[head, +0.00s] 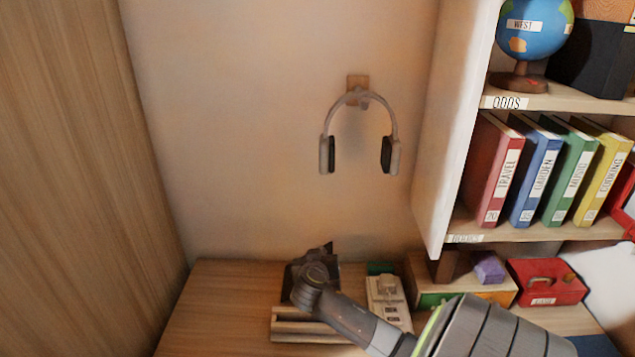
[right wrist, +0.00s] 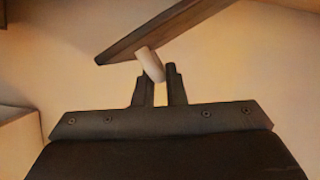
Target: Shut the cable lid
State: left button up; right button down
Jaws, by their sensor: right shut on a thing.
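My right gripper (right wrist: 157,76) is shut on a pale round peg (right wrist: 150,62), which sticks out from the edge of a tilted brown panel (right wrist: 165,30), seemingly the cable lid. In the head view my right gripper (head: 318,262) is over an open-looking wooden box (head: 300,328) on the desk. The panel stands raised and slanted in the right wrist view; in the head view my wrist hides most of it and the box's inside. My left gripper is in neither view.
A white socket strip with a plug (head: 390,300) is right of the box, under my forearm. A wooden organiser (head: 430,298) and a red box (head: 545,282) stand further right. Headphones (head: 359,130) hang on the wall above. The desk (head: 215,300) is clear at left.

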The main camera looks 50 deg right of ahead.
jog(key=c, duration=1.8)
grip_release()
jog(key=shift+o, duration=0.2)
jog(key=shift+s+a, duration=0.1)
jog(key=shift+a, duration=0.05)
jog(key=b+v, duration=0.1)
jog(key=v, duration=1.6)
jog(key=shift+b, duration=0.3)
jog(key=shift+c, duration=0.3)
